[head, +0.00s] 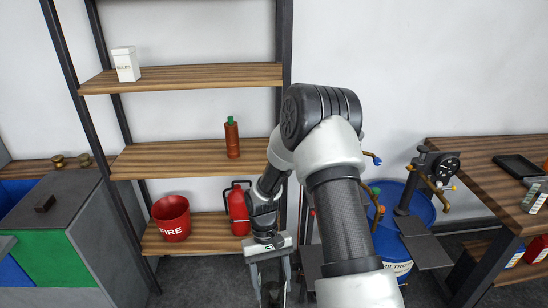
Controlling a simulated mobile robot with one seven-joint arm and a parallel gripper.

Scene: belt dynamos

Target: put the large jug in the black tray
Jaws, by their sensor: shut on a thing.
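My gripper (271,284) points down at the bottom of the head view, in front of the shelf. It is shut on a dark thing (272,293) that shows between its fingers. Most of that thing is cut off by the frame edge, so I cannot tell whether it is the large jug. A red container with a black handle (238,210) stands on the lowest shelf, partly behind my arm. The black tray (515,166) lies on the wooden table at the far right and looks empty.
The shelf (190,238) also holds a red fire bucket (171,218), a red-brown bottle (232,138) and a white box (126,64). A blue drum (395,205) and a black stand with a dial (432,170) are between my arm and the table (465,155). Small boxes stand near the tray.

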